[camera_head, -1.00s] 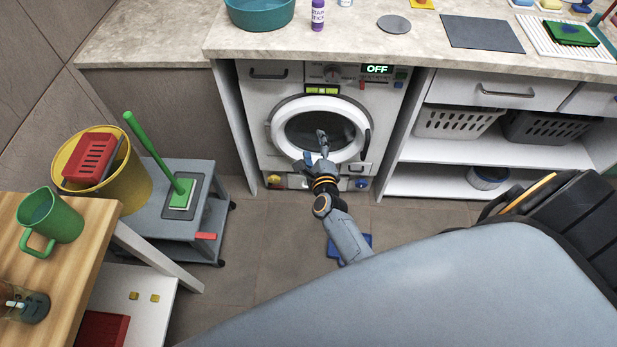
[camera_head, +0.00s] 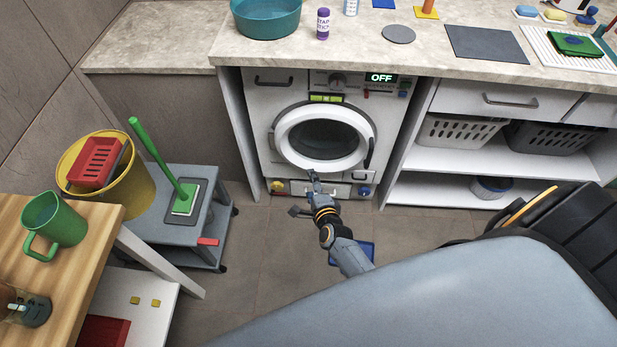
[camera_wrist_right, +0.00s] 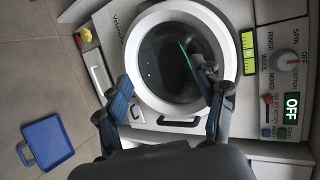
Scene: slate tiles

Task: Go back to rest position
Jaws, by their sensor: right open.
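My right gripper (camera_head: 312,182) is in front of the lower part of the washing machine (camera_head: 255,110), below its round door (camera_head: 321,138). In the right wrist view, its two fingers (camera_wrist_right: 165,98) are spread apart with nothing between them. The door looks closed, and the display (camera_head: 381,77) reads OFF. My left gripper is not in view.
A grey cart (camera_head: 190,232) with a green-handled brush and a yellow bucket (camera_head: 135,190) stand at left, by a wooden table (camera_head: 80,250). A blue dustpan-like item (camera_wrist_right: 45,143) lies on the floor. Open shelves (camera_head: 450,160) are at right.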

